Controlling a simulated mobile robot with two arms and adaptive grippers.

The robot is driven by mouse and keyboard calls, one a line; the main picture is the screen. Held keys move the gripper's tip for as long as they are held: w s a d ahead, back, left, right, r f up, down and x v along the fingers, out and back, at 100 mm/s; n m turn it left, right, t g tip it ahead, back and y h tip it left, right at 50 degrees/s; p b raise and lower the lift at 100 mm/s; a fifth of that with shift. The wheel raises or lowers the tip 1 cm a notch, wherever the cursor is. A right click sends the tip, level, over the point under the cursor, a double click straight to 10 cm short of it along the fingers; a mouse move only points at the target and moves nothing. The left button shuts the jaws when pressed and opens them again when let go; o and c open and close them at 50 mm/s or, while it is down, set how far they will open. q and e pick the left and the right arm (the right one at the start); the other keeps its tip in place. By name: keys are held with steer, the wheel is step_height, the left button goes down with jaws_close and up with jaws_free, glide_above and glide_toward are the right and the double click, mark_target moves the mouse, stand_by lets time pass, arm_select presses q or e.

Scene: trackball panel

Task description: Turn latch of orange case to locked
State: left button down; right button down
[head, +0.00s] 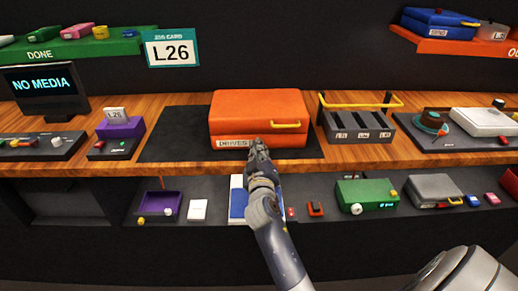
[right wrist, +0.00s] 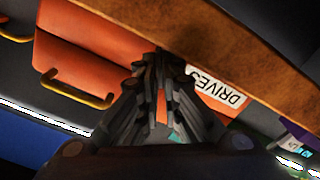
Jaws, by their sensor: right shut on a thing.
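The orange case (head: 258,103) lies closed on a dark mat on the wooden counter; its front also shows in the right wrist view (right wrist: 92,40). It has a yellow handle (head: 287,125) on the front right and a white "DRIVES" label (head: 232,142) at the lower front left. My right gripper (head: 257,143) is at the middle of the case front, between label and handle. Its fingers (right wrist: 158,68) are closed on a small part there, apparently the latch. The fingers hide the latch, so I cannot tell its angle. My left gripper is out of view.
A dark rack with a yellow bar (head: 358,124) stands close to the right of the case. A purple block with a card (head: 120,128) stands to the left. A lower shelf holds a green box (head: 366,194) and other small devices. The mat left of the case (head: 175,135) is bare.

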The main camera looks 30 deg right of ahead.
steer(key=shift+n, duration=0.3)
steer(key=shift+n+p, duration=0.3)
steer(key=shift+n, duration=0.3)
steer(key=n+p, duration=0.1)
steer(key=n, duration=0.5)
steer(key=shift+p, duration=0.35)
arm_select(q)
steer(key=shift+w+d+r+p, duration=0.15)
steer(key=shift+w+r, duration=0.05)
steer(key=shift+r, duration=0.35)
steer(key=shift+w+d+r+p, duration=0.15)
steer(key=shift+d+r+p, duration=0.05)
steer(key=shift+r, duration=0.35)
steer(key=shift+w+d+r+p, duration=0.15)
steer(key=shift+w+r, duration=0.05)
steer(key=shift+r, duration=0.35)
arm_select(e)
steer(key=shift+n, duration=1.7)
steer(key=shift+w+d, duration=0.1)
steer(key=c, duration=2.1)
jaws_free()
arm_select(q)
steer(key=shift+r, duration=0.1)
arm_select(e)
steer(key=shift+o, duration=0.2)
steer(key=shift+f, duration=0.15)
